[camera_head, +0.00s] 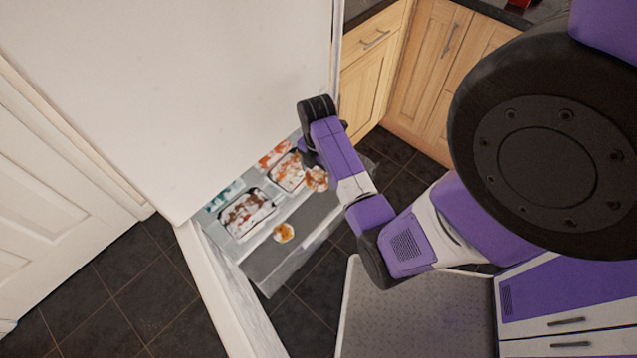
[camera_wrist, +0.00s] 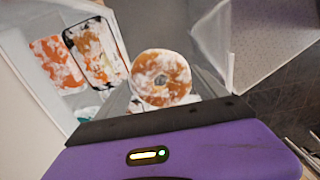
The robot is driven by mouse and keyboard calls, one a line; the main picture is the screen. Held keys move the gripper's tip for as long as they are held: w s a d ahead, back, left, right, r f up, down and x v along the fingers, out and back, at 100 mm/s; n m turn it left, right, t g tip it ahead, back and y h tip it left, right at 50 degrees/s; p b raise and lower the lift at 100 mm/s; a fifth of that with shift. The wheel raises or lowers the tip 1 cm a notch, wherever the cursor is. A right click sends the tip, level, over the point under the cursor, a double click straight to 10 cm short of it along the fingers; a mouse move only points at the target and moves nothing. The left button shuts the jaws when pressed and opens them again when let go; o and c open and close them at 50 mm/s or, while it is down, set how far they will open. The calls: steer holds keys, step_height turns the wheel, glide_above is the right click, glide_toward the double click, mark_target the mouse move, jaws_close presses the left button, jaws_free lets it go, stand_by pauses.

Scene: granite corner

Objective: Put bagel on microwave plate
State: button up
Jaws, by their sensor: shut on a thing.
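A round, frosted, orange-brown bagel (camera_wrist: 161,77) with a hole in the middle is right in front of my gripper in the wrist view. In the head view the bagel (camera_head: 317,179) shows just below my gripper (camera_head: 311,160), over the right side of an open drawer. My gripper is shut on the bagel; its fingertips are mostly hidden. Another round orange-and-white piece (camera_head: 283,232) lies at the front of the drawer. No microwave plate is in view.
The pulled-out drawer (camera_head: 270,262) holds frosted black-rimmed trays (camera_head: 246,213) and orange packs. A large white fridge body (camera_head: 170,90) stands above and left. Wooden cupboards (camera_head: 366,90) are behind. Dark tiled floor (camera_head: 130,295) is clear at lower left.

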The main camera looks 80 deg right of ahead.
step_height(320, 180, up, 4)
steer(key=shift+f, duration=0.15)
steer(key=w+a+r+m, duration=0.1)
steer(key=w+a+m, duration=0.3)
steer(key=w+a, duration=0.3)
steer(key=w+a+r+m, duration=0.2)
steer(key=w+a+m, duration=0.2)
steer(key=a, duration=1)
steer(key=w+a+r+m, duration=0.2)
steer(key=w+a+m, duration=0.2)
steer(key=w+a, duration=0.6)
steer(key=shift+w+a, duration=0.25)
steer(key=shift+a, duration=0.3)
